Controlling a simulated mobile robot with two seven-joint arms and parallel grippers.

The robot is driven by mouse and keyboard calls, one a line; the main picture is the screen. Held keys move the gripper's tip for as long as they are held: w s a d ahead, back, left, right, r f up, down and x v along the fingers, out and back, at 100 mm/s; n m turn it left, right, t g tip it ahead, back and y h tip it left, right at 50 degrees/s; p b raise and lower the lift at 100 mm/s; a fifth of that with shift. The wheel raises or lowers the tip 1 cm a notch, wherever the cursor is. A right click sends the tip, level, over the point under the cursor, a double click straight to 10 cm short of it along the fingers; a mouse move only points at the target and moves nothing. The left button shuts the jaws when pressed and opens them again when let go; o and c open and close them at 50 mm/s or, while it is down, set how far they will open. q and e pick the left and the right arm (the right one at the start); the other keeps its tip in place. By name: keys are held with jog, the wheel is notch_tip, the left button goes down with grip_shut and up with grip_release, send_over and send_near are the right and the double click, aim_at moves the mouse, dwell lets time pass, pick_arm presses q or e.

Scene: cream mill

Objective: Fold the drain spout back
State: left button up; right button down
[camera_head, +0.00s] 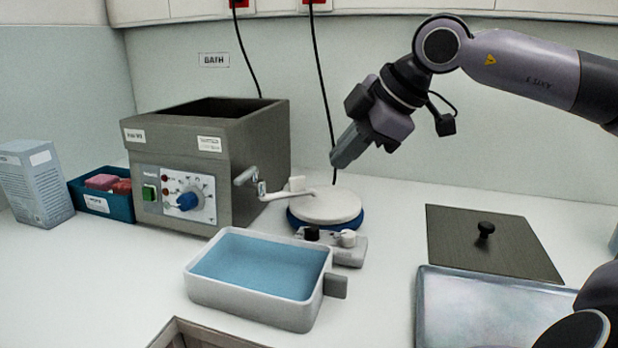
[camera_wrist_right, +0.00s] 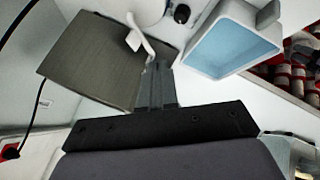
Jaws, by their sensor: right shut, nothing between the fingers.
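The drain spout (camera_head: 283,194) is a thin pale pipe at the right side of the grey metal bath (camera_head: 210,165). It sticks out to the right, its outer end over or in front of a round white plate; I cannot tell whether they touch. A grey bent piece and a small white block show along it. My left gripper is not in view.
The round white plate (camera_head: 325,207) stands on a blue-rimmed base. A pale tray of blue liquid (camera_head: 260,262) stands in front. A dark lid (camera_head: 490,245) and metal tray (camera_head: 485,310) lie at right. A blue bin (camera_head: 105,200) and carton (camera_head: 38,185) stand left. Cords hang behind.

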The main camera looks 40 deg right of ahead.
send_near(293, 192)
notch_tip(293, 192, down, 2)
jog(key=s+a, duration=0.2)
jog(key=p+x, duration=0.1)
jog(key=x, duration=0.1)
jog(key=shift+a+f, duration=0.1)
jog(key=shift+f, duration=0.2)
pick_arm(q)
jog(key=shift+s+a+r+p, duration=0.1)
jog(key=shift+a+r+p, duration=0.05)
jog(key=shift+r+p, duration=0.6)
pick_arm(e)
jog(key=shift+w+d, duration=0.3)
jog(key=shift+w, duration=0.3)
jog(key=shift+w+d, duration=0.25)
jog(key=shift+w, duration=0.35)
jog(key=shift+w+d, duration=0.3)
jog(key=shift+w, duration=0.3)
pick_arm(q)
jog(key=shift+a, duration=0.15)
pick_arm(e)
jog(key=shift+d, duration=0.15)
jog(key=shift+w+n+y, duration=0.15)
jog(key=shift+n+y, duration=0.15)
jog(key=shift+n, duration=0.2)
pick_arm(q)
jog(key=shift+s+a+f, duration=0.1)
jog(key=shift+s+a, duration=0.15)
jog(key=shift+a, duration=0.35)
